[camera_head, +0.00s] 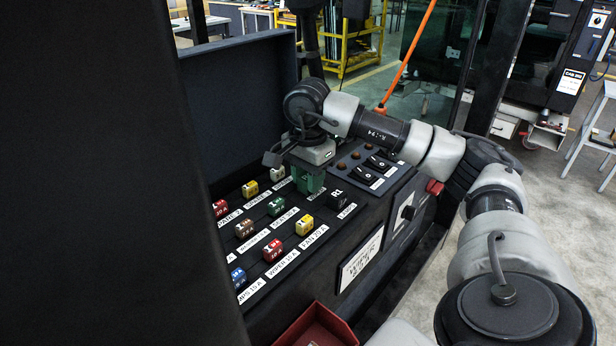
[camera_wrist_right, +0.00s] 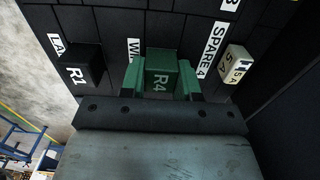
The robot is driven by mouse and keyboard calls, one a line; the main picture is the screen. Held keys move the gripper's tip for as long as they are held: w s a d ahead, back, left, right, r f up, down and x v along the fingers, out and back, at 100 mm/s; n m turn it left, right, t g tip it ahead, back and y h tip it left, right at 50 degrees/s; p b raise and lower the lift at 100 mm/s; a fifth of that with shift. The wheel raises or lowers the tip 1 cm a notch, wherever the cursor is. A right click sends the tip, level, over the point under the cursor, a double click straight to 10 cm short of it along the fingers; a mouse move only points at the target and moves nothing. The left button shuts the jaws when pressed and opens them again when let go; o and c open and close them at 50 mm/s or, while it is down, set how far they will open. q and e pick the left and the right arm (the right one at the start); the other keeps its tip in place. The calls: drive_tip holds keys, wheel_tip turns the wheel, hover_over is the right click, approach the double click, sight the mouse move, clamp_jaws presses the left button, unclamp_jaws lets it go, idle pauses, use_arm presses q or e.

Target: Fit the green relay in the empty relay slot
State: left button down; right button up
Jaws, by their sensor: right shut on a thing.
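The green relay (camera_wrist_right: 161,74), marked R4, is between the fingers of my right gripper (camera_wrist_right: 162,82) in the right wrist view. In the head view the green relay (camera_head: 312,181) shows just below my right gripper (camera_head: 313,158), at the back of the fuse panel, left of the black relay R1 (camera_head: 339,199). The gripper is shut on it. The relay is over or at the relay row; its base and the slot under it are hidden, so I cannot tell whether it is seated. My left gripper is not in view.
The panel holds several coloured fuses, including a yellow one (camera_head: 304,225) and a red one (camera_head: 272,250). A switch block (camera_head: 368,165) lies right of the gripper. A red tray (camera_head: 315,328) is at the front. A raised dark lid (camera_head: 245,95) stands behind.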

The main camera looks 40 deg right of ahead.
drive_tip(key=o, duration=1)
wheel_tip(320, 180, up, 6)
drive_tip(key=shift+r+b, duration=0.2)
drive_tip(key=shift+b, duration=0.1)
drive_tip(key=shift+r+p, duration=0.95)
drive_tip(key=shift+r, duration=1.25)
